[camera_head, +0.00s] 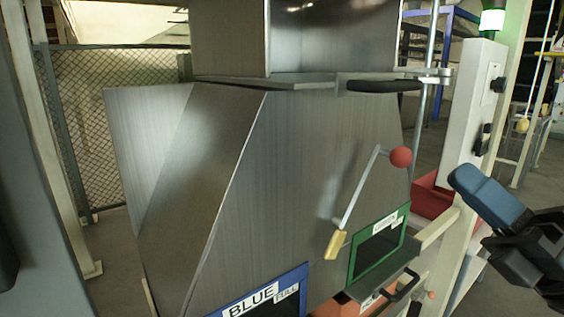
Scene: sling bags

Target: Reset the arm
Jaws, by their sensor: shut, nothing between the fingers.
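My gripper (465,182) shows at the right edge, with blue finger parts and a black body behind them. It points up and to the left, and its fingers are together with nothing between them. It is apart from the metal hopper, in front of the pale post. The rest of the arm is cut off by the right edge of the view.
A large metal hopper (285,170) fills the middle, with a red-knobbed lever (362,190) and a black handle (384,86). Below are a blue-framed window (262,296) and a green-framed window (378,243). A pale post (474,130) stands close to my gripper. Mesh fencing (118,110) is behind left.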

